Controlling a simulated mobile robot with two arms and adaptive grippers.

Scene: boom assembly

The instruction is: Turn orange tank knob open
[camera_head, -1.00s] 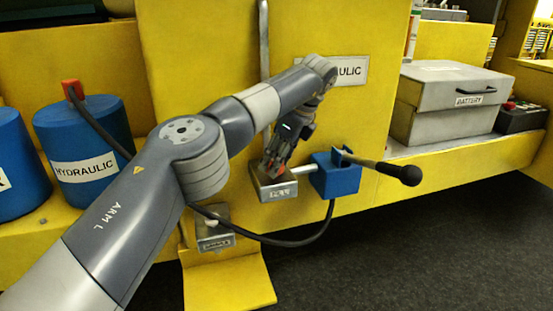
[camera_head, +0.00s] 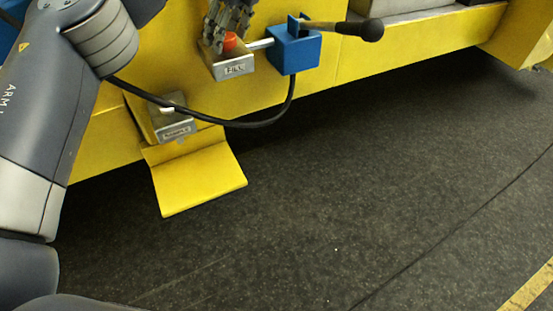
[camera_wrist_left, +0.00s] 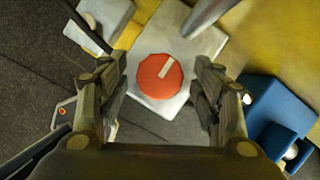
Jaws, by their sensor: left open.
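The orange knob (camera_head: 230,41) sits on top of a grey metal block (camera_head: 234,68) labelled FILL, mounted on the yellow panel. In the left wrist view the round knob (camera_wrist_left: 152,84) shows whole, with a pale bar mark slanting to its upper right. My left gripper (camera_head: 222,33) is just above the knob in the head view, partly covering it. In the left wrist view its two fingers (camera_wrist_left: 162,82) are open, one on each side of the knob, with gaps between. I see nothing held. My right gripper is not in view.
A blue block (camera_head: 293,52) with a black-handled lever (camera_head: 350,29) stands right of the FILL block, joined by a pipe. A black hose (camera_head: 235,123) loops below. A second grey block (camera_head: 174,130) is at lower left, above a yellow step (camera_head: 200,180). Dark floor lies clear.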

